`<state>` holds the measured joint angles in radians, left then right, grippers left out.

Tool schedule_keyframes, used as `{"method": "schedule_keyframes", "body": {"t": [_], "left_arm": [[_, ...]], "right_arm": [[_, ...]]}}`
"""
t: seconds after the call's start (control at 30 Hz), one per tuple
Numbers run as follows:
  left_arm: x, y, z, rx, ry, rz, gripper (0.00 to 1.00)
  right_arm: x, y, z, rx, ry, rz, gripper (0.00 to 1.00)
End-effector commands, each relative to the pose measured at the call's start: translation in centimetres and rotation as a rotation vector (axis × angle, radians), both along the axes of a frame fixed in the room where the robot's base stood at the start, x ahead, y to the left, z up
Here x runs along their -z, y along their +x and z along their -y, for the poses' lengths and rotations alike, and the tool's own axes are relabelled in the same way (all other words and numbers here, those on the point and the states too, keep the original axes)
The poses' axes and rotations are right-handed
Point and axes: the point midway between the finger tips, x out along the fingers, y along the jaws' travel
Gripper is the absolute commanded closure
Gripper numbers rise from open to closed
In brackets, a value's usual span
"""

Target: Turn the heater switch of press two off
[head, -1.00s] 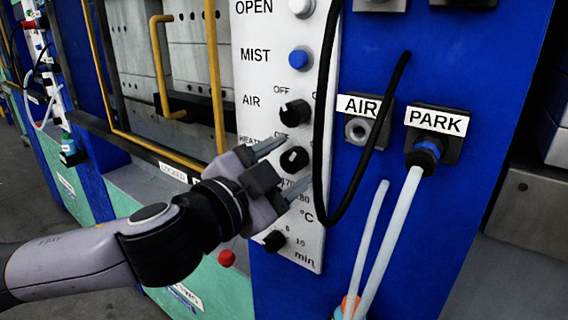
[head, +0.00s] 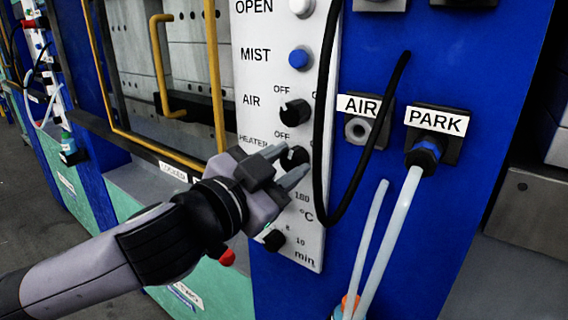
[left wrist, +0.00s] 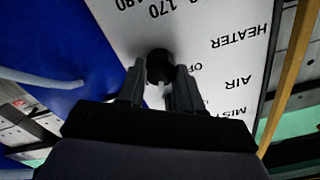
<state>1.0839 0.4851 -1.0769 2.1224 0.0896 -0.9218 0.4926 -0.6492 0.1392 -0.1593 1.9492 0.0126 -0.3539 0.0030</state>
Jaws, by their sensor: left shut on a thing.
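The heater switch (head: 294,157) is a black round knob on the white control panel (head: 308,230), below the black AIR knob (head: 295,112). A HEATER label stands at its upper left and an OFF label above it. My left gripper (head: 291,160) comes from the lower left and is shut on the heater switch, with a finger on either side. The left wrist view also shows the knob (left wrist: 159,66) between the fingertips. The fingers hide part of the knob, so its pointer setting cannot be read. My right gripper is not in view.
A black cable (head: 325,110) loops down over the panel's right edge, close to the gripper. A timer knob (head: 275,240) sits below. A yellow rail (head: 215,75) stands to the left.

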Motion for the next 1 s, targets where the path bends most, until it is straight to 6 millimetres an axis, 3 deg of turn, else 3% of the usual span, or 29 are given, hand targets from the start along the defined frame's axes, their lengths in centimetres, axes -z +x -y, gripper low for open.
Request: {"method": "schedule_keyframes", "body": {"t": [0.6,1.0], "left_arm": [[-0.3,0.1,-0.1,-0.002,-0.46,-0.334,0.96],[-0.2,0.1,-0.2,-0.002,-0.627,-0.452,0.96]], "right_arm": [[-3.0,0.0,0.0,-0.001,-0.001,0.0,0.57],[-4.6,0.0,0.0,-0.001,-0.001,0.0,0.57]]}}
